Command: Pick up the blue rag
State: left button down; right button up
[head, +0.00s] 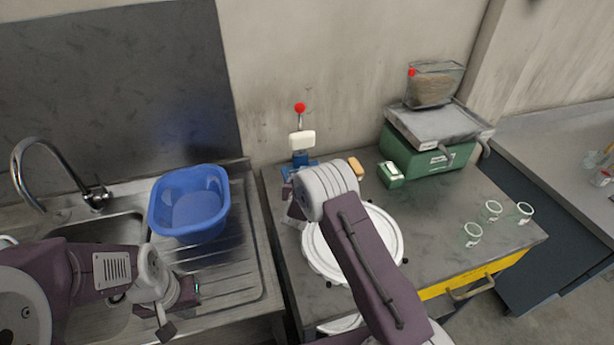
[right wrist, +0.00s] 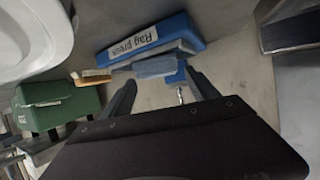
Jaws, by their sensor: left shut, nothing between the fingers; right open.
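A blue press labelled "Rag press" (right wrist: 150,36) shows in the right wrist view. A paler blue, flat folded piece (right wrist: 155,67), which looks like the blue rag, lies against it. In the head view the press (head: 300,160) stands near the wall, partly behind my right arm, and I cannot make out the rag there. My right gripper (right wrist: 163,88) is open, its two dark fingers pointing toward the press with the pale blue piece ahead between them. Contact is not clear. My left gripper (head: 186,296) is shut and empty over the sink drainboard.
A blue basin (head: 190,203) sits on the sink. A large white round lid (head: 385,235) lies beneath my right arm. A wooden brush (head: 355,166), a small green box (head: 390,175) and a green scale (head: 430,150) stand behind. Several glass jars (head: 490,210) stand at the right.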

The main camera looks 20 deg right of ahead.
jog(key=shift+w+d, duration=0.15)
jog(key=shift+w, duration=0.25)
jog(key=p+x, duration=0.1)
jog(key=x, duration=0.3)
jog(key=shift+d, duration=0.2)
pick_arm(q)
jog(key=shift+s+a+r, duration=0.1)
jog(key=shift+a+r, duration=0.05)
jog(key=shift+r, duration=0.45)
pick_arm(e)
jog(key=shift+a, duration=0.1)
